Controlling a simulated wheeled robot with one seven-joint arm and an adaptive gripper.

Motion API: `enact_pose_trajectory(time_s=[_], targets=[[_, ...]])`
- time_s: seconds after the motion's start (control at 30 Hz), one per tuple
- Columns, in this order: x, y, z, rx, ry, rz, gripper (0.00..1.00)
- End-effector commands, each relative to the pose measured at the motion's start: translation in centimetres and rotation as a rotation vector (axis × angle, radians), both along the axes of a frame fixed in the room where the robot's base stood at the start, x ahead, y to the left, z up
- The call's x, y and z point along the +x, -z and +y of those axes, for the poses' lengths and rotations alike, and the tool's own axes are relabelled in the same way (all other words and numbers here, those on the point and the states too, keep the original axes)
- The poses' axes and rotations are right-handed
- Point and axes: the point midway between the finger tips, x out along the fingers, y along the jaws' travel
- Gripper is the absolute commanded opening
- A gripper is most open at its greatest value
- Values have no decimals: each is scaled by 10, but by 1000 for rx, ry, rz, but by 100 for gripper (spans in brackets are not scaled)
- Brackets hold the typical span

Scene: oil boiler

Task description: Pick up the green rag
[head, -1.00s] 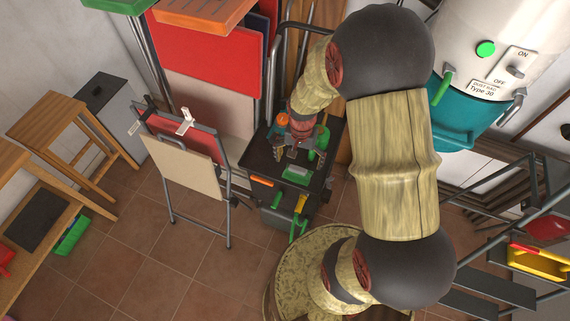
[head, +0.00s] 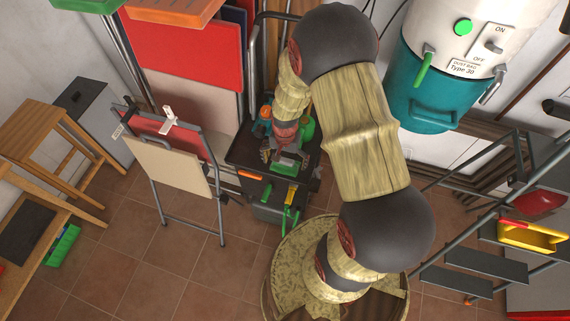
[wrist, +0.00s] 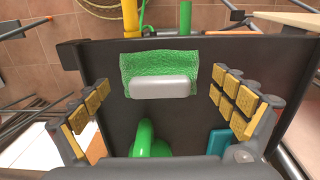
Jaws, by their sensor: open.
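The green rag (wrist: 158,68) has a rough, mesh-like surface and lies on the dark top of a small cart (wrist: 80,65). A pale grey rounded bar (wrist: 160,88) lies across its near edge; I cannot tell whether it is part of the rag. In the head view the rag (head: 289,160) is partly covered by my gripper (head: 281,158). In the wrist view my gripper (wrist: 163,105) is open, its padded fingers wide apart to the left and right of the rag, with nothing between them touching. The exact height above the cart is hard to tell.
A curved green object (wrist: 148,138) and a teal object (wrist: 218,142) lie on the near part of the cart top. Yellow (wrist: 130,18) and green (wrist: 185,16) handles stick out beyond its far edge.

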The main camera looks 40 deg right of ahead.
Motion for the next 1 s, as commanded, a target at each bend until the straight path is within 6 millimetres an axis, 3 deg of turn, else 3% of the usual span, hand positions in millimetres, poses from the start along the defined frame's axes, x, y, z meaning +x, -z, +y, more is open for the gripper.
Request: enact_pose_trajectory(time_s=[0.17, 1.0], targets=[[0, -1, 0, 0, 0, 0, 93], [-1, 0, 0, 1, 0, 2, 45]])
